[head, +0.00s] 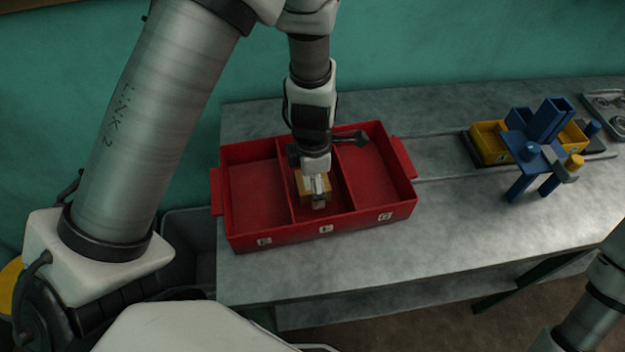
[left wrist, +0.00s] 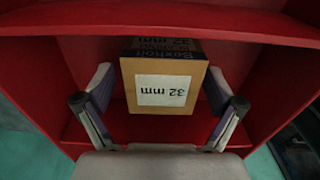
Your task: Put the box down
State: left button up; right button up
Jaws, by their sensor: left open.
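A small cardboard box (left wrist: 162,75) with a white "32 mm" label is between the fingers of my left gripper (left wrist: 160,100) in the left wrist view. The fingers stand apart from its sides, with a gap on each side. In the head view the box (head: 313,185) is in the middle compartment of the red three-part tray (head: 283,238), partly hidden by my left gripper (head: 318,196), which reaches down from above. The box appears to rest on the compartment floor. My right gripper is not in view; only part of my right arm shows at lower right.
The left and right tray compartments look empty. The tray stands on a grey metal table (head: 450,220). A yellow bin (head: 490,143) and a blue fixture (head: 540,145) stand to the right. A metal tray (head: 608,105) is at the far right. The table front is clear.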

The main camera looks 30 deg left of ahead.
pick_arm(q)
notch_tip(320, 180, up, 12)
jog(key=shift+r+p, duration=0.25)
jog(key=shift+p, duration=0.05)
